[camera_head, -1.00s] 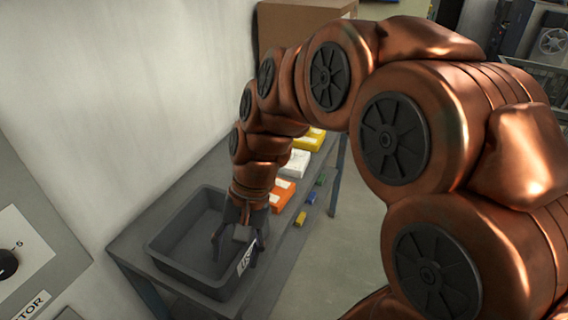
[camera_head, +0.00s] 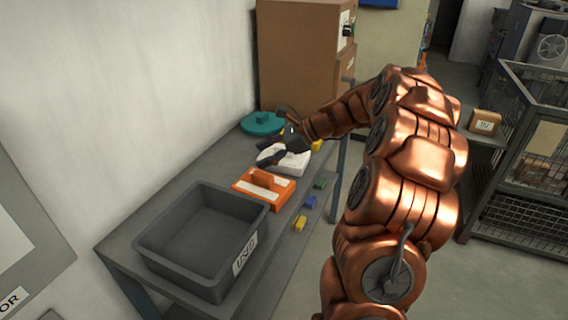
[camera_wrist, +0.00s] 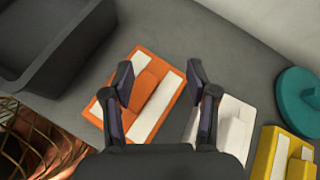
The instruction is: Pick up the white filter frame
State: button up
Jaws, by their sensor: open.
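The white filter frame (camera_head: 290,162) lies flat on the grey bench between the orange frame and a yellow one, partly hidden by my gripper in the head view. In the wrist view the white frame (camera_wrist: 236,122) is at the right, partly behind my right-hand finger. My gripper (camera_head: 272,136) is open and empty above the bench near the white frame. In the wrist view, the orange frame (camera_wrist: 148,95) shows between and below the spread fingers of my gripper (camera_wrist: 161,75). I see no contact with either frame.
A grey bin (camera_head: 155,239) labelled USED stands at the bench's near end. A teal round part (camera_head: 262,124) lies by the wall, and the yellow frame (camera_wrist: 272,150) is beyond the white one. A brown cabinet (camera_head: 298,60) stands at the back.

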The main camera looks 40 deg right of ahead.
aim_at(284, 146)
jog(key=d+f+m+t, duration=0.1)
jog(key=d+m, duration=0.1)
jog(key=d, duration=0.3)
jog(key=w+d+f+m+t+h+b, duration=0.1)
jog(key=d+m, duration=0.1)
jog(key=d, duration=0.3)
jog(key=d+f+m+t, duration=0.1)
jog(key=d+m, duration=0.1)
jog(key=d, duration=0.3)
jog(key=shift+w+f+t, duration=0.2)
jog(key=shift+f+t, duration=0.1)
jog(key=shift+h, duration=0.3)
jog(key=shift+x, duration=3.8)
jog(key=shift+w+d, duration=0.1)
jog(key=shift+d, duration=0.05)
jog(key=shift+c, duration=0.4)
grip_shut()
